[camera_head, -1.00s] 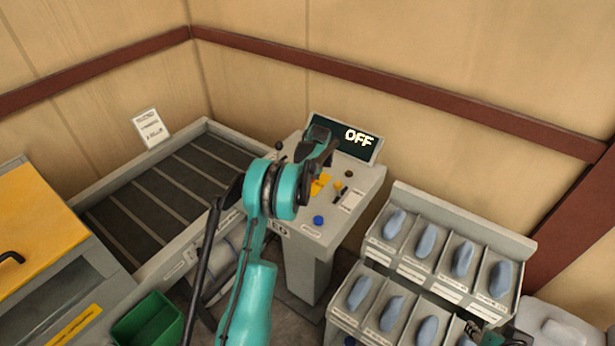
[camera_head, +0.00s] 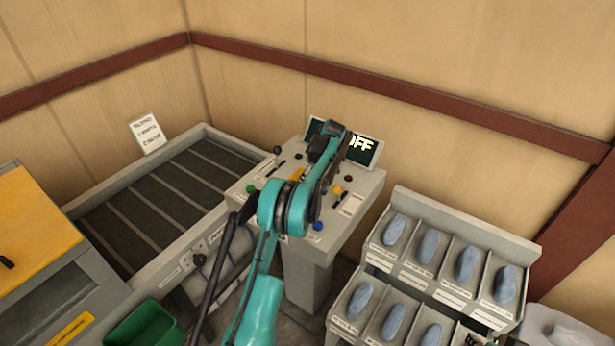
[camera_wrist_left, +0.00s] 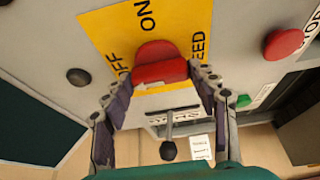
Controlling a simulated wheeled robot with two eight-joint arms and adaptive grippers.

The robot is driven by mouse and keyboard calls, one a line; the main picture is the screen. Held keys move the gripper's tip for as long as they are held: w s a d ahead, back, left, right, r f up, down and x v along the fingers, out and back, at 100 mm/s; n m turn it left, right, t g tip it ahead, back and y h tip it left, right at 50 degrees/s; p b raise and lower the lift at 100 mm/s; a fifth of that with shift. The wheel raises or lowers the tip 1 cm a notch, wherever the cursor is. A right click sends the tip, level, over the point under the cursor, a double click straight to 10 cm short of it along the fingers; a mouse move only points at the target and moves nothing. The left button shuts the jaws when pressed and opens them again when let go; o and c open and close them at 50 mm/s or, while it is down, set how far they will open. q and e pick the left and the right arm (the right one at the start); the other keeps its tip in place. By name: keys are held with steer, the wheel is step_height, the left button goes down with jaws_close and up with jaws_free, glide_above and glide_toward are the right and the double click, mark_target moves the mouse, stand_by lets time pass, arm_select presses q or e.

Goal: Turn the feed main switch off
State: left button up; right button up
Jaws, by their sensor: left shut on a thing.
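A red switch handle (camera_wrist_left: 160,64) stands on a yellow plate (camera_wrist_left: 112,30) lettered OFF, ON and FEED in the left wrist view. My left gripper (camera_wrist_left: 163,85) has its fingers on both sides of the handle and is shut on it. In the head view my teal left arm covers most of the plate (camera_head: 297,173) and the handle is hidden. My right gripper is not in view.
The grey console (camera_head: 355,205) also carries a blue button (camera_head: 318,226), a green button (camera_head: 251,189) and small levers. A slatted conveyor (camera_head: 150,205) lies to its left. A rack (camera_head: 440,222) of blue-grey pieces stands to its right. A green bin (camera_head: 145,325) is at lower left.

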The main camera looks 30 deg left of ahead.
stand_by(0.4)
arm_select(q)
steer(key=o, duration=1.2)
steer(key=shift+c, duration=0.2)
steer(key=v, duration=1.2)
steer(key=shift+w, duration=0.1)
